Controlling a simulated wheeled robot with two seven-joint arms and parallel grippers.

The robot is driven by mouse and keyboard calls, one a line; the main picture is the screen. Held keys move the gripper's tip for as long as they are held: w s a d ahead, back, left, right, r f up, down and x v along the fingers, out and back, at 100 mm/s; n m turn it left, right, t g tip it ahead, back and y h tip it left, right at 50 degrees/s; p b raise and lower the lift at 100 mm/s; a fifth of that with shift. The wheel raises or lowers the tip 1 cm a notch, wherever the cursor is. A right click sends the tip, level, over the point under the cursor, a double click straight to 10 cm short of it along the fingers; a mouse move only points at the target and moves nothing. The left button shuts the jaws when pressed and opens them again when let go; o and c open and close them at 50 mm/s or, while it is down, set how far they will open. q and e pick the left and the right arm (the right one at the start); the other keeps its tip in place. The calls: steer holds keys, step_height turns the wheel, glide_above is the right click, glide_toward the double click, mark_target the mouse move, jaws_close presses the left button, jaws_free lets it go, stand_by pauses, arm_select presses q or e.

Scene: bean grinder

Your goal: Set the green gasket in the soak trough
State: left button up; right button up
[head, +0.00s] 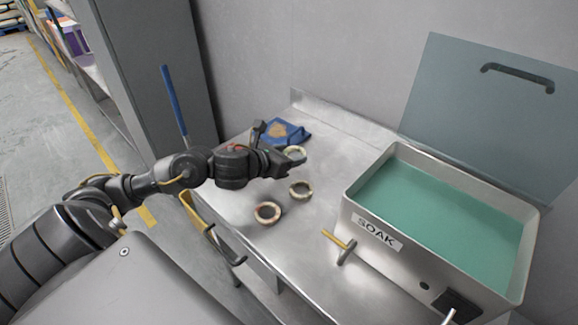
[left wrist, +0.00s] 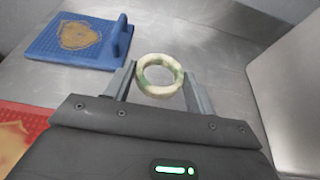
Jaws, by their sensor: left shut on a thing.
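My left gripper (head: 281,162) is shut on the green gasket (head: 296,153), a cream ring with green patches. In the left wrist view the gasket (left wrist: 160,76) sits between the two fingertips (left wrist: 160,84) with its hole facing the camera. It is over the far left part of the steel bench. The soak trough (head: 372,231), a steel box labelled SOAK, stands to the right, filled with teal liquid (head: 440,215). Its translucent lid (head: 480,110) stands open behind. The gripper is well left of the trough. My right gripper is not in view.
Two more cream rings, one with red marks (head: 268,212) and another (head: 300,190), lie on the bench (head: 240,205). A blue pad (head: 287,132) lies behind; a red pad (left wrist: 22,128) shows in the left wrist view. A yellow-handled tool (head: 341,246) lies before the trough.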

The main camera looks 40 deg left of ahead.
arm_select(q)
steer(key=shift+w+a+f+b, duration=0.1)
steer(key=shift+w+f+b, duration=0.1)
steer(key=shift+f, duration=0.8)
steer(key=shift+w+a+f+b, duration=0.1)
steer(key=shift+f+b, duration=0.05)
steer(key=shift+f, duration=0.85)
steer(key=shift+f, duration=0.2)
steer(key=o, duration=1)
steer(key=shift+c, duration=0.2)
steer(key=shift+r, duration=0.1)
